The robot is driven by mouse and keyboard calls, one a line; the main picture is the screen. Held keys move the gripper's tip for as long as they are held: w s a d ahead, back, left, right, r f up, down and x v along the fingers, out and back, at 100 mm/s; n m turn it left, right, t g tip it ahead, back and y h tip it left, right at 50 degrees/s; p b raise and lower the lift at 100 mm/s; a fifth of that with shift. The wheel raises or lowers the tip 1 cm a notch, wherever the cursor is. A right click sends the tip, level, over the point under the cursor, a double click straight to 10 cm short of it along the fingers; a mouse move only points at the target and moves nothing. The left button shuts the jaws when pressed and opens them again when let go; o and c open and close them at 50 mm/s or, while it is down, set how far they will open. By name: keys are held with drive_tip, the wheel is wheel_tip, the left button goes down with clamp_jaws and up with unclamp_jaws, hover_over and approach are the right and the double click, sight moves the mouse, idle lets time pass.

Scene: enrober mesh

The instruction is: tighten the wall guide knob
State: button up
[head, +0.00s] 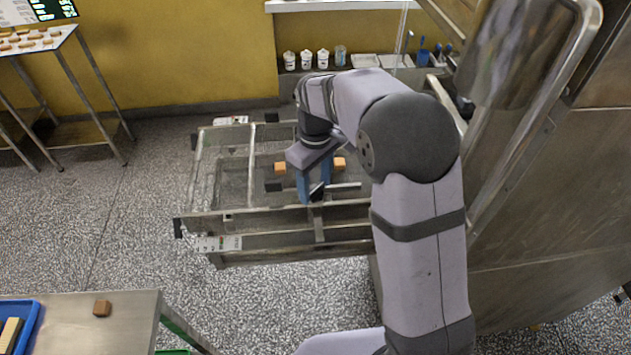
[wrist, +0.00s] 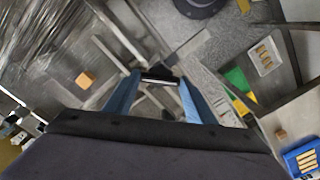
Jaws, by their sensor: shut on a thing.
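My gripper (head: 313,196) reaches down at the front rail of the mesh conveyor frame (head: 250,213). Its blue fingers are shut on a black knob, which shows between the fingertips in the wrist view (wrist: 160,77). In the head view the knob is mostly hidden by the fingers. A pale metal bar, which looks like the wall guide (head: 345,186), lies just right of the fingers. I cannot tell how tight the knob is.
Orange-brown blocks sit on the mesh left (head: 280,168) and right (head: 340,163) of my gripper. A steel table (head: 130,320) with a blue tray (head: 30,325) stands front left. A large steel machine (head: 560,190) bounds the right.

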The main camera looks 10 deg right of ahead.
sight(316, 189)
drive_tip(key=m, duration=0.4)
drive_tip(key=shift+r+m+p, duration=0.1)
drive_tip(key=shift+m+p, duration=0.2)
drive_tip(key=shift+w+m, duration=0.1)
drive_tip(key=shift+m, duration=1.8)
drive_tip(key=o, duration=1)
drive_tip(key=shift+o, duration=0.2)
drive_tip(key=shift+r+b, duration=0.9)
drive_tip(key=shift+r, duration=2.75)
